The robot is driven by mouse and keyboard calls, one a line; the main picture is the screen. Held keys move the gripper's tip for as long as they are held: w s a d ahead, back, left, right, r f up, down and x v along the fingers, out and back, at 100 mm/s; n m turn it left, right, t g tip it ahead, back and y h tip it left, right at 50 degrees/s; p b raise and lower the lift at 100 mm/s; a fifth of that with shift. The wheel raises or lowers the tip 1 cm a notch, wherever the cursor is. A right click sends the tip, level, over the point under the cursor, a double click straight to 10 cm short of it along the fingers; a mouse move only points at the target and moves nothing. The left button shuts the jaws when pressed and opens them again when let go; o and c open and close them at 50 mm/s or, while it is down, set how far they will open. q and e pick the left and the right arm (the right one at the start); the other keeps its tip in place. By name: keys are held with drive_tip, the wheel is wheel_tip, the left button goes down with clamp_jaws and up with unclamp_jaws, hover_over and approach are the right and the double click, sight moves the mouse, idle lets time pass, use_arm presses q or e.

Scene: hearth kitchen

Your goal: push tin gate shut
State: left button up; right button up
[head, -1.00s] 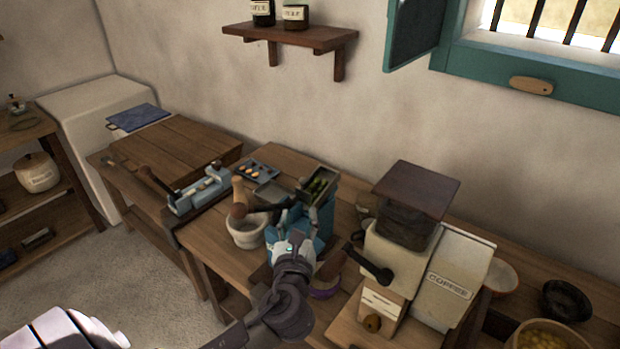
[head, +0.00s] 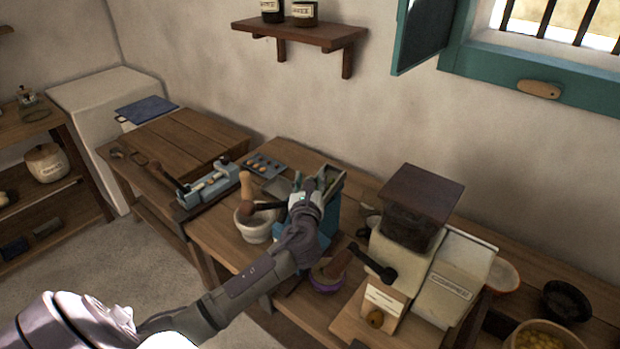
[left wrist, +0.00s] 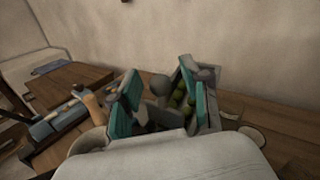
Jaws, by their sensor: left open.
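A teal device (head: 327,220) stands on the bench, mostly hidden behind my left gripper. Its grey hopper (left wrist: 212,122) holds green fruit (left wrist: 178,97) in the left wrist view. My left gripper (head: 315,183) is open over the top of the device. In the left wrist view its two fingers stand apart (left wrist: 160,82), with a grey knob-like part (left wrist: 158,88) between them. I cannot tell whether the fingers touch anything. I cannot make out the tin gate for certain. My right gripper is out of view.
A mortar (head: 254,228) with a pestle stands close left of the device. A coffee grinder (head: 400,250) with a crank handle stands close right. A purple-rimmed bowl (head: 326,280) sits in front, near my forearm. A blue press (head: 208,188) is farther left.

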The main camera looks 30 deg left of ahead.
use_arm(q)
drive_tip(key=shift+c, duration=0.2)
clamp_jaws()
